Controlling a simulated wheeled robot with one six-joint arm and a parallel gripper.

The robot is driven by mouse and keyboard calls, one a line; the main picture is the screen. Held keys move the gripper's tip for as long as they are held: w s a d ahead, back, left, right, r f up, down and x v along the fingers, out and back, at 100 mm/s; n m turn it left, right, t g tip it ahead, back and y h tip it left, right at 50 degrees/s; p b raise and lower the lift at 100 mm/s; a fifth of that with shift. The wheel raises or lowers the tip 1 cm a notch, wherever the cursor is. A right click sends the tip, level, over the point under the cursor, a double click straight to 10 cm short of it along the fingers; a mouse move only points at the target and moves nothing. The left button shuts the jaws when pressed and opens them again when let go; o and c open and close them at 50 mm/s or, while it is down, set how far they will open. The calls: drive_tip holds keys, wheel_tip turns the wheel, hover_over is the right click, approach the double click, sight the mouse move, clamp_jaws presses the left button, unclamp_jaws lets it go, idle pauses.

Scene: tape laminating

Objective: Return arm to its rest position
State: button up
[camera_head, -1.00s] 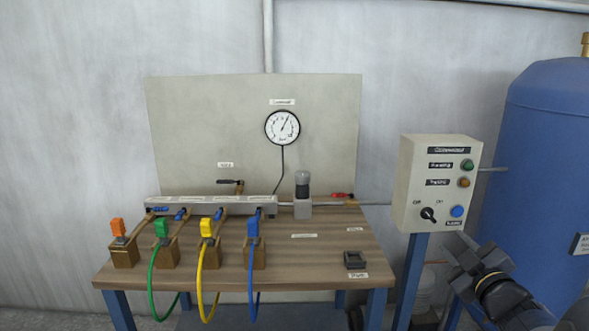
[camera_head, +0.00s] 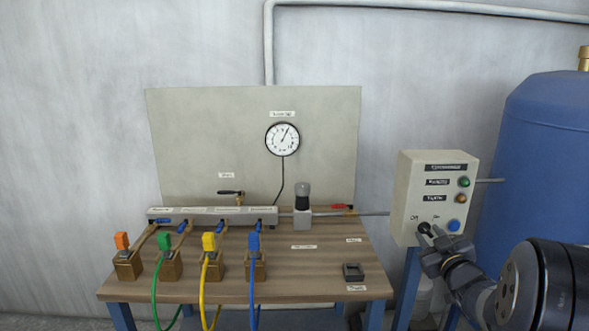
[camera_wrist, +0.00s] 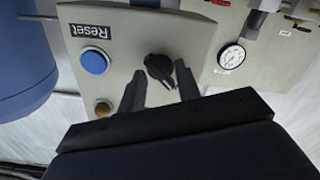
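My gripper (camera_head: 431,250) is in front of the lower part of the grey control box (camera_head: 405,182), close to its black rotary knob (camera_head: 424,229). In the wrist view my gripper (camera_wrist: 160,78) has its two dark fingers apart, one on each side of the black knob (camera_wrist: 160,68). I cannot tell whether they touch it. A blue button (camera_wrist: 94,61) labelled Reset lies beside the left finger in the wrist view. My arm reaches in from the lower right of the head view.
A wooden bench (camera_head: 325,268) with valve blocks and coloured hoses stands left of the box. A gauge (camera_head: 282,139) is on the backboard (camera_head: 200,140). A large blue tank (camera_head: 540,170) stands right. A grey pipe (camera_head: 374,213) runs along the bench back.

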drive_tip(key=m+p, duration=0.1)
drive_tip(key=p, duration=0.1)
drive_tip(key=m+p, duration=0.2)
drive_tip(key=shift+r+m, duration=0.2)
drive_tip(key=shift+m, duration=0.1)
drive_tip(key=shift+f+m+p, duration=0.15)
drive_tip(key=shift+m+p, duration=0.45)
drive_tip(key=shift+p, duration=0.15)
drive_tip(key=shift+f, duration=0.15)
drive_tip(key=shift+a, duration=0.1)
